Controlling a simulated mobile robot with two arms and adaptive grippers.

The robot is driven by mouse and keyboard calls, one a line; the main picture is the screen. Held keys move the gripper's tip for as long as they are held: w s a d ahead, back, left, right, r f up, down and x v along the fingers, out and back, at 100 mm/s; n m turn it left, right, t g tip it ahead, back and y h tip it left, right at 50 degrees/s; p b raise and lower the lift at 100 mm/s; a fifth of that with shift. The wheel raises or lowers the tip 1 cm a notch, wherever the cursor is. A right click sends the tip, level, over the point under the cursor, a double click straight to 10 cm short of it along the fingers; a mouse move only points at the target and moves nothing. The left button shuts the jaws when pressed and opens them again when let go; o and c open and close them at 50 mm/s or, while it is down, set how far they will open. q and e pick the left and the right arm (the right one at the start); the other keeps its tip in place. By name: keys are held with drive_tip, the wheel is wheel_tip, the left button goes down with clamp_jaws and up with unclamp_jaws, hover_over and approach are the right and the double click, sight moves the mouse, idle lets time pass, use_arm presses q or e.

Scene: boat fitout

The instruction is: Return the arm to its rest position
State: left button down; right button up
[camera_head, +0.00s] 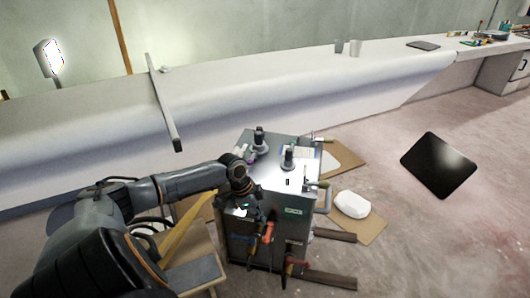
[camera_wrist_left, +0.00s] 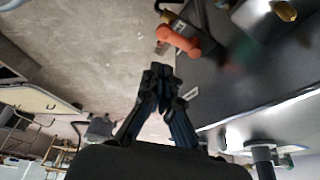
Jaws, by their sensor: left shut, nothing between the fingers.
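My left arm (camera_head: 182,185) comes in from the lower left and reaches to the left side of a grey metal tool cabinet. My left gripper (camera_head: 262,214) points down beside the cabinet's upper edge. In the left wrist view its fingertips (camera_wrist_left: 160,70) are together with nothing between them. An orange-handled tool (camera_wrist_left: 178,40) shows just past the fingertips, apart from them as far as I can tell. My right gripper is not in view.
The cabinet (camera_head: 262,178) has dark cylindrical items (camera_head: 288,158) on top and tools hanging on its front, one with a red handle (camera_head: 267,232). A long white hull-like bench (camera_head: 300,85) runs behind. A black panel (camera_head: 438,165) is at the right over open floor.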

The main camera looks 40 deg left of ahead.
use_arm(q)
drive_tip(key=shift+s+a+r, duration=0.1)
drive_tip(key=shift+s+r, duration=0.05)
drive_tip(key=shift+r, duration=0.5)
